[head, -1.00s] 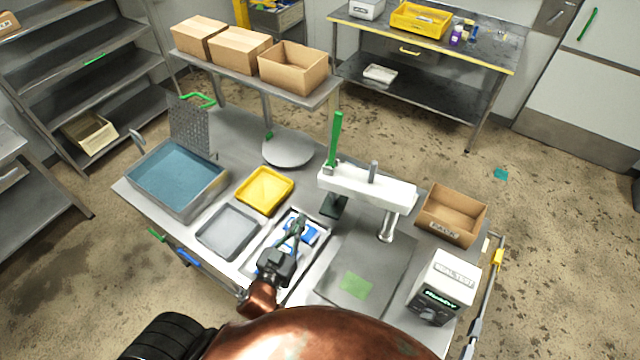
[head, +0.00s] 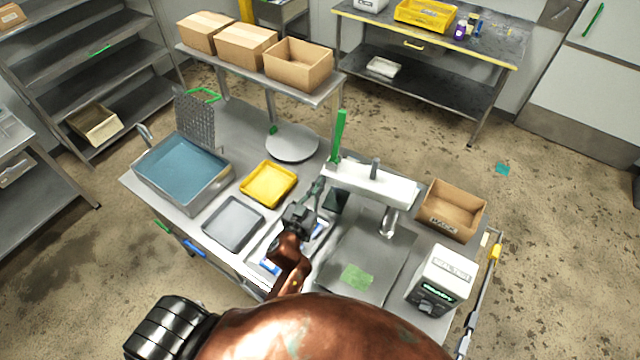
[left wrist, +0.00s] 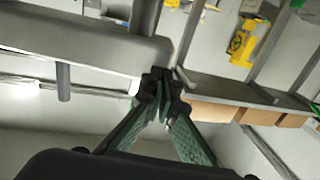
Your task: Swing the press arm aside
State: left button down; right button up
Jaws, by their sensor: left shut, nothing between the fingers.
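The press arm (head: 372,186) is a white horizontal beam with an upright green handle (head: 339,136) at its left end. A dark pad (head: 335,201) shows below that end. The beam stands on a metal post (head: 390,218) near its right end. My left gripper (head: 319,186) is shut and empty, just left of the beam's handle end. In the left wrist view my left gripper's fingertips (left wrist: 160,80) are together, close to the end of the beam (left wrist: 85,42); I cannot tell whether they touch it. My right gripper is not in view.
A grey tray (head: 233,222), yellow tray (head: 268,184) and blue-filled basin (head: 182,172) lie left on the bench. A round metal plate (head: 292,143) is behind the arm. A cardboard box (head: 452,210) and a white tester (head: 440,278) stand right. A shelf with boxes (head: 300,65) overhangs the back.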

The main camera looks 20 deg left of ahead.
pick_arm(q)
jog(key=w, duration=0.2)
jog(key=shift+w+a+r, duration=0.1)
jog(key=shift+w+a, duration=0.2)
jog(key=shift+a, duration=0.1)
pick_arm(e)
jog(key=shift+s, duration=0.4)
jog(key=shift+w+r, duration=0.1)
pick_arm(q)
jog(key=shift+s, duration=0.1)
